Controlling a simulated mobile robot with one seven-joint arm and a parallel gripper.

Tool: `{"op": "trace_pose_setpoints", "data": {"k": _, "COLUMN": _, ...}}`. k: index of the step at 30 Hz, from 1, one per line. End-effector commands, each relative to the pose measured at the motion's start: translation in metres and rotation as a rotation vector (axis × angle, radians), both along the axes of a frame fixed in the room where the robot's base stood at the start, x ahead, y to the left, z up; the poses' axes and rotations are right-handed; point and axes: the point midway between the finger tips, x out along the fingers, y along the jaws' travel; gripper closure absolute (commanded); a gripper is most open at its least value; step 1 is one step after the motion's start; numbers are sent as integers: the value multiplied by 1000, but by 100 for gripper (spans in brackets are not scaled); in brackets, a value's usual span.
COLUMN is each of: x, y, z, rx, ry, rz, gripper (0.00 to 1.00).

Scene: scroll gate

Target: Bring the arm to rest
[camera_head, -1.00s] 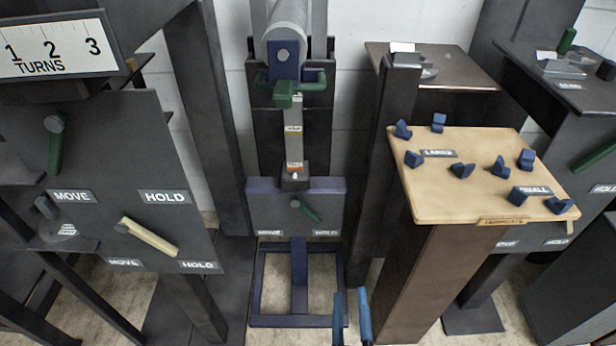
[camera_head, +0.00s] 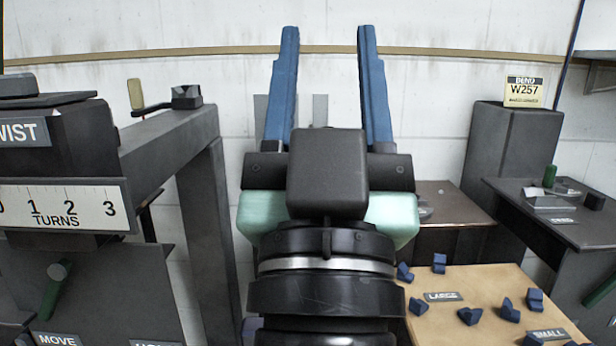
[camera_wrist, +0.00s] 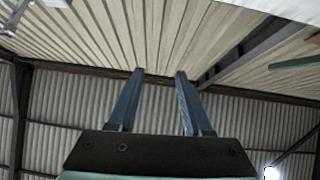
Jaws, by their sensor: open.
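My gripper (camera_head: 327,45) stands raised in the middle of the head view, with its two blue fingers pointing up and well apart. In the wrist view my gripper (camera_wrist: 160,78) points up toward a ribbed ceiling, also empty. My arm and gripper hide most of the middle station behind them.
At left stand a dark post with a TURNS scale (camera_head: 62,208) and a panel with a green lever (camera_head: 55,290). A tan board (camera_head: 440,325) with several blue pieces is at lower right. A dark table (camera_head: 560,222) and a W257 sign (camera_head: 523,92) are further right.

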Motion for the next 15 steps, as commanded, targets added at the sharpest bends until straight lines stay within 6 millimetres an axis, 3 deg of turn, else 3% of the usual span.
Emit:
{"op": "trace_pose_setpoints", "data": {"k": 1, "x": -27, "y": 10, "z": 25, "rx": 6, "ry": -51, "rz": 42, "gripper": 50}}
{"op": "trace_pose_setpoints", "data": {"k": 2, "x": -41, "y": 15, "z": 36, "rx": 8, "ry": -72, "rz": 67, "gripper": 50}}
{"op": "trace_pose_setpoints", "data": {"k": 3, "x": -39, "y": 15, "z": 55, "rx": 9, "ry": -61, "rz": 70, "gripper": 50}}
{"op": "trace_pose_setpoints", "data": {"k": 15, "x": -34, "y": 14, "z": 175, "rx": 8, "ry": -51, "rz": 63, "gripper": 50}}
